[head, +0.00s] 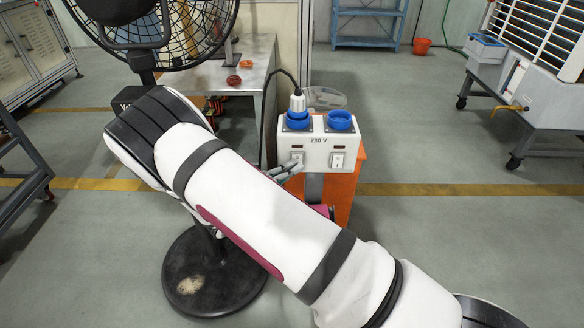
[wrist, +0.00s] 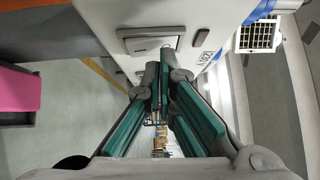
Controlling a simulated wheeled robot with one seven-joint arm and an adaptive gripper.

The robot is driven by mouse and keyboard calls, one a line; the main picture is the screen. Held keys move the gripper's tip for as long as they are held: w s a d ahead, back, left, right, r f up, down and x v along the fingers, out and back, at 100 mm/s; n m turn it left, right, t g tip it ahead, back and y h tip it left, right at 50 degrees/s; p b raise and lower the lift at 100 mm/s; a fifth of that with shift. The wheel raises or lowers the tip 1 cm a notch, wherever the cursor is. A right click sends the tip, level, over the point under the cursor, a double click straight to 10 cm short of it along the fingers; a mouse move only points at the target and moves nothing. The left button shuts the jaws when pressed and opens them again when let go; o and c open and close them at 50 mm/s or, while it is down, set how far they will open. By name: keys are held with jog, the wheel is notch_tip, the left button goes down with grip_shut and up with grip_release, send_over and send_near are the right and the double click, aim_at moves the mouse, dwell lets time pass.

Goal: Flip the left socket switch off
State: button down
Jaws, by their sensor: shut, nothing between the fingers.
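The white socket box (head: 318,147) stands upright in the middle of the head view, marked 230 V. It has two blue sockets side by side, and a white plug (head: 297,103) sits in the left one. Below them are the left switch (head: 297,157) and the right switch (head: 338,160). My gripper (head: 290,168) is shut and empty, its tips at or just in front of the left switch and partly covering it. In the wrist view my gripper (wrist: 165,68) is close to the box face, beside a switch (wrist: 150,44); which switch, and any contact, I cannot tell.
The box stands on an orange stand (head: 342,187). A black fan (head: 155,28) on a round base (head: 213,278) is at the left. A metal table (head: 232,72) is behind. A black cable runs from the plug past the box's left side.

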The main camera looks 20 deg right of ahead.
jog(key=s+d+r+p+v, duration=0.1)
jog(key=s+p+v, duration=0.1)
jog(key=v, duration=1)
jog(key=shift+s+a+r+p, duration=0.15)
jog(key=shift+r+p, duration=0.2)
jog(key=shift+p, duration=0.25)
jog(key=shift+r, duration=0.1)
jog(key=s+d+r+m+g+y, duration=0.3)
jog(key=s+d+r+m+g, duration=0.35)
jog(key=r+m, duration=0.4)
jog(key=s+d+r+m+g+y, duration=0.3)
jog(key=s+d+r+m+g, duration=0.3)
jog(key=r+m, duration=0.45)
jog(key=s+a+r+m+t+y, duration=0.1)
jog(key=s+r+m+t+y, duration=0.15)
jog(key=s+m, duration=0.45)
jog(key=s+r+m+t+y, duration=0.1)
jog(key=s+m+y, duration=0.3)
jog(key=s+m, duration=0.3)
jog(key=s+a+r+m+t+y, duration=0.1)
jog(key=s+m+y, duration=0.3)
jog(key=s+m, duration=0.3)
notch_tip(320, 180, up, 22)
jog(key=s+n+t+p, duration=0.1)
jog(key=t+p, duration=0.2)
jog(key=p, duration=1.7)
jog(key=shift+a+t, duration=0.15)
jog(key=shift+t, duration=0.25)
